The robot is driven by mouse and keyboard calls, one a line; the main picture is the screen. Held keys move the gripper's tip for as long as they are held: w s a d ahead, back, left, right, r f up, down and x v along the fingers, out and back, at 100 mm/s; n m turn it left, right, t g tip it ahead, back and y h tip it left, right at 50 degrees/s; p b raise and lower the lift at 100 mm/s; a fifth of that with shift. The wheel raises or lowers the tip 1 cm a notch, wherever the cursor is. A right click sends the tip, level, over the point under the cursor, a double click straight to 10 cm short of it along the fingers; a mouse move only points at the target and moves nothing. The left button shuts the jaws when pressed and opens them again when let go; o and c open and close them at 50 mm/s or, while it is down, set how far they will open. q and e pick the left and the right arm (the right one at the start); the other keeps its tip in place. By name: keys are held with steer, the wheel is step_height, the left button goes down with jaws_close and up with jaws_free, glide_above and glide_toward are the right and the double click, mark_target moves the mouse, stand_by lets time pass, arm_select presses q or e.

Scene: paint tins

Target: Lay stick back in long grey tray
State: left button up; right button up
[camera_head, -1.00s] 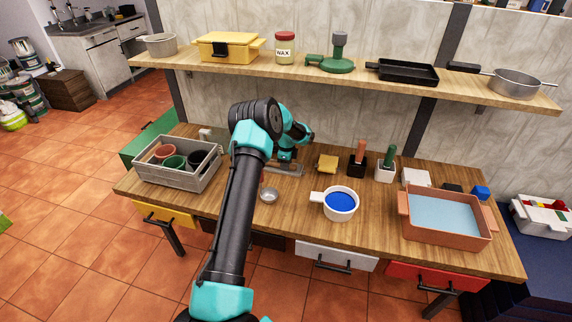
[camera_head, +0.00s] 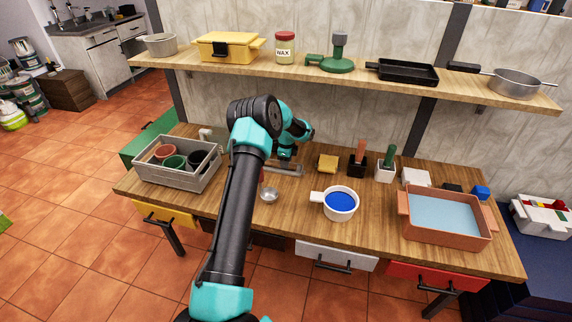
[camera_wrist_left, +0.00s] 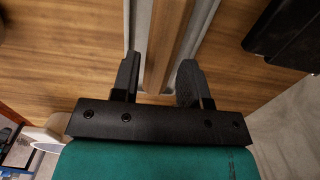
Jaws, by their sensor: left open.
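The long grey tray (camera_head: 290,171) lies on the workbench behind the small metal bowl. My left gripper (camera_head: 285,156) is just above it, pointing down. In the left wrist view the open fingers (camera_wrist_left: 160,65) stand on either side of a brown wooden stick (camera_wrist_left: 168,40), with gaps beside it. The stick runs lengthwise between the grey walls of the tray (camera_wrist_left: 141,30). I cannot tell how deep it lies. In the head view the stick is too small or hidden to make out. My right gripper is not in view.
A grey crate with pots (camera_head: 177,178) stands left of the tray. A small metal bowl (camera_head: 269,195), a white cup of blue paint (camera_head: 341,215) and a yellow block (camera_head: 328,163) are close by. A shelf (camera_head: 350,78) hangs above the bench.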

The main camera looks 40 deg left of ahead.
arm_select(q)
step_height(320, 180, up, 11)
steer(key=shift+f, duration=0.2)
steer(key=shift+d, duration=0.2)
stand_by(0.5)
